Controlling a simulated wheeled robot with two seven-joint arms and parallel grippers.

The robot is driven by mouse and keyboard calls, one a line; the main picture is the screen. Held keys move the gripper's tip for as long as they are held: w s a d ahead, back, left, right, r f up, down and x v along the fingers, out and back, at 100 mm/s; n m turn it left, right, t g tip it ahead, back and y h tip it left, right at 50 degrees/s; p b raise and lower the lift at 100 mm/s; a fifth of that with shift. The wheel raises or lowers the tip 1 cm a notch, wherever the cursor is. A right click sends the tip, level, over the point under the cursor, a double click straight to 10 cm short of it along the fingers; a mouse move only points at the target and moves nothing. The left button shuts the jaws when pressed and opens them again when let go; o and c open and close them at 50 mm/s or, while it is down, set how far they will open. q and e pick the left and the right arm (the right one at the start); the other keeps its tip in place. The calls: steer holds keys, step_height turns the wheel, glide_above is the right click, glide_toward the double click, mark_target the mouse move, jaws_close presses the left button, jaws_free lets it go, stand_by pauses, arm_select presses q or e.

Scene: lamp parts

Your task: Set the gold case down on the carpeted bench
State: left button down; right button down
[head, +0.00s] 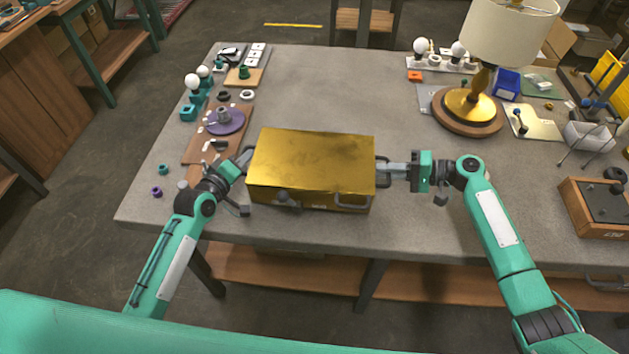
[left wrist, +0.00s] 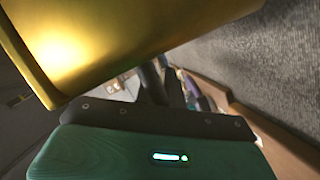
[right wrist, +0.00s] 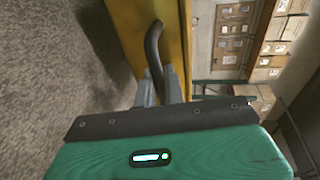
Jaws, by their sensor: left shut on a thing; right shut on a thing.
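The gold case (head: 310,165) is a closed box with a dark front handle and latch and a handle on its side. It is at the front middle of the grey carpeted bench (head: 340,85); I cannot tell whether its underside touches the surface. My left gripper (head: 243,160) is at its left end, shut on a handle there that is mostly hidden. My right gripper (head: 388,168) is shut on the right side handle, a dark curved bar (right wrist: 154,50) in the right wrist view. The case also fills the top of the left wrist view (left wrist: 110,40).
A purple disc (head: 224,121) on a wooden board lies left of the case. A lamp (head: 468,105) with a cream shade stands at the back right. A wooden box (head: 596,208) sits at the right edge. The bench behind the case is clear.

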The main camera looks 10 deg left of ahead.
arm_select(q)
steer(key=shift+w+r, duration=0.15)
steer(key=shift+w, duration=0.1)
arm_select(e)
steer(key=shift+w+r, duration=0.1)
steer(key=shift+w, duration=0.15)
arm_select(q)
steer(key=shift+s+r, duration=0.1)
steer(key=shift+s, duration=0.05)
arm_select(e)
steer(key=shift+s+r, duration=0.1)
steer(key=shift+s, duration=0.05)
